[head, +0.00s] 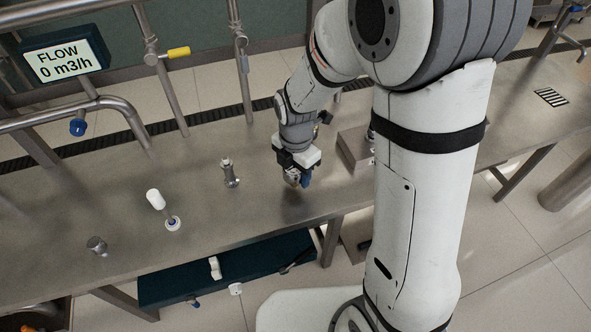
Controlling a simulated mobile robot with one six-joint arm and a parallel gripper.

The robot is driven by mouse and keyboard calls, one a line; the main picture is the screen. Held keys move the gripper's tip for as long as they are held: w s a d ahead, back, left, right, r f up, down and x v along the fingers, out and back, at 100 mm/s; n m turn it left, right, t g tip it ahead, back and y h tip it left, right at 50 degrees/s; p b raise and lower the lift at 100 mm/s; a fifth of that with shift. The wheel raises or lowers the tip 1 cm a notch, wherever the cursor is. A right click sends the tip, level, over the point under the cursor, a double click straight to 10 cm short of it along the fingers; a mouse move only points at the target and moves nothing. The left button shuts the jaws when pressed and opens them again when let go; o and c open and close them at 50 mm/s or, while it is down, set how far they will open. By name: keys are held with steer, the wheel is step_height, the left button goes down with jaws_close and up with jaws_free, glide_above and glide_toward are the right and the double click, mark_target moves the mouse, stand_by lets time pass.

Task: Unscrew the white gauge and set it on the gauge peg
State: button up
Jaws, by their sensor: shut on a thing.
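My gripper (298,181) is low over the steel table, right of the middle post, with its fingers pointing down. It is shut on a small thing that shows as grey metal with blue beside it. The fingers hide much of it. I cannot tell whether this is the white gauge, nor whether it touches the table. A short metal post (230,174) stands upright to the left of my gripper. I cannot tell which of these is the gauge peg.
A low metal stub (97,245) is at the table's left. A metal box (354,150) stands right of my gripper. Pipes with a yellow handle (179,53) and a FLOW display (64,61) are at the back. The steel table (130,180) is mostly clear between the fittings.

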steer(key=shift+f, duration=0.15)
steer(key=shift+f+b, duration=0.75)
steer(key=shift+f, duration=0.05)
steer(key=o, duration=1.4)
step_height(320, 180, up, 8)
steer(key=shift+f+p, duration=0.2)
steer(key=shift+p, duration=0.1)
steer(key=shift+r+p, duration=1.55)
steer(key=shift+r, duration=0.55)
